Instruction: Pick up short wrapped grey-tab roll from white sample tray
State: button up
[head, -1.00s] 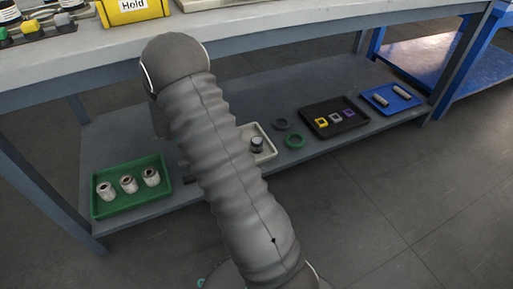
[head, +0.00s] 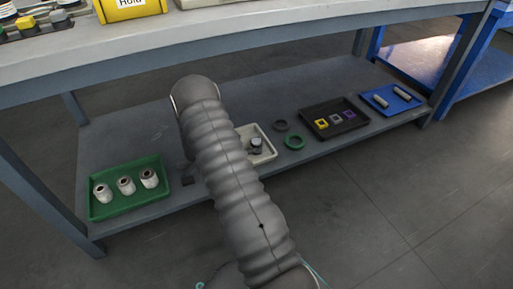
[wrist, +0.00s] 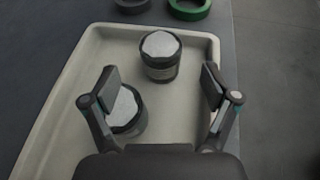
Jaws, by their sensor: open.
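The white sample tray (wrist: 75,75) fills most of the wrist view; it also shows in the head view (head: 269,153), partly behind my arm. Two short dark rolls with pale tops stand in it: a far roll (wrist: 160,58) near the back wall and a nearer roll (wrist: 127,112) at the left. I cannot make out a grey tab on either. My gripper (wrist: 160,82) is open and empty above the tray. Its left finger partly covers the nearer roll. The far roll shows ahead, between the fingertips in the picture. My arm hides the gripper in the head view.
The tray is on a lower shelf (head: 120,135) under a workbench top (head: 240,40). A green tray (head: 105,210) with white rolls is left. Dark (head: 281,125) and green rings (head: 294,143), a black tray (head: 315,132) and a blue tray (head: 376,107) are right.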

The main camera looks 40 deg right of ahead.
aim_at(253, 143)
jog(key=shift+b+x, duration=0.3)
jog(key=shift+x, duration=2.7)
jog(key=c, duration=1.3)
